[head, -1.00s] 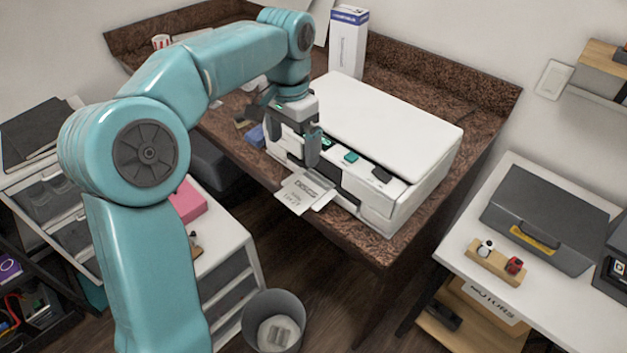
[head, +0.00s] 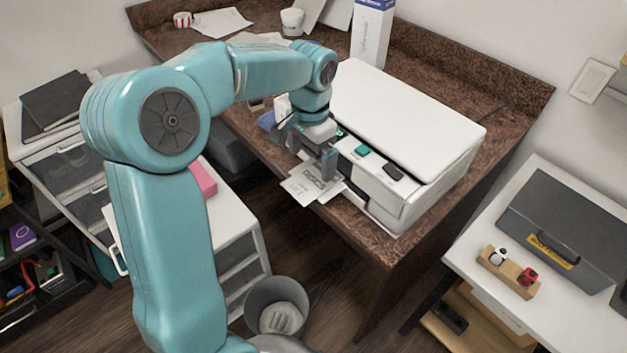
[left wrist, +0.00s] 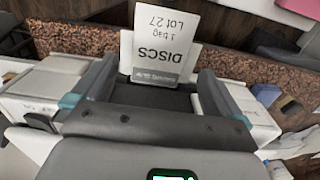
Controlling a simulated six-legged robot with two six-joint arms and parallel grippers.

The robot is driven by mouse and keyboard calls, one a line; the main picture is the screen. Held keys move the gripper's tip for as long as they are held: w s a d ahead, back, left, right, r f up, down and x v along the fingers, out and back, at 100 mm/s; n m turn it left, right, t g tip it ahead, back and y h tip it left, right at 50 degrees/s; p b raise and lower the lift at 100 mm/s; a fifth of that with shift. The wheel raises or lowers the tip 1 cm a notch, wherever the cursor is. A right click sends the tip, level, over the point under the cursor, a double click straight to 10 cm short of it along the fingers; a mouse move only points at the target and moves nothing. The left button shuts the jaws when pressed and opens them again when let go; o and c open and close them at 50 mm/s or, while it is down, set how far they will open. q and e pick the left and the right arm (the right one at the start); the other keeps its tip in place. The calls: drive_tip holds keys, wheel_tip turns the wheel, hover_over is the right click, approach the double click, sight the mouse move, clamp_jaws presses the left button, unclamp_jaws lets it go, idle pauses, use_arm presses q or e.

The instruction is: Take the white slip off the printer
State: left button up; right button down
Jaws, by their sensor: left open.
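The white slip (head: 309,184) sticks out from the front of the white printer (head: 408,112), over the front edge of the brown desk. In the left wrist view the slip (left wrist: 160,42) shows the printed words "DISCS", "1 bag" and "Lot 27". My left gripper (head: 320,168) is at the printer's front, just above the slip's inner end. In the left wrist view its fingers (left wrist: 152,88) are spread, with the slip's inner end between their lines. I cannot tell whether either finger touches the slip. My right gripper is not in view.
A waste bin (head: 274,310) stands on the floor below. A white table at right holds a dark grey case (head: 565,230) and a wooden block (head: 507,272). A tall white box (head: 371,35) stands behind the printer. A pink box (head: 203,181) lies on the drawer unit at left.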

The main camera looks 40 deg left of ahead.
sight(313, 181)
use_arm(q)
drive_tip(key=shift+s+d+f, duration=0.1)
drive_tip(key=shift+s+f, duration=0.05)
drive_tip(key=shift+f, duration=0.05)
drive_tip(key=f, duration=0.2)
drive_tip(key=w+f, duration=0.1)
drive_tip(key=f, duration=0.2)
drive_tip(key=shift+a, duration=0.2)
drive_tip(key=shift+d+f, duration=0.1)
drive_tip(key=shift+f, duration=0.1)
drive_tip(key=c, duration=0.7)
drive_tip(key=shift+c, duration=0.2)
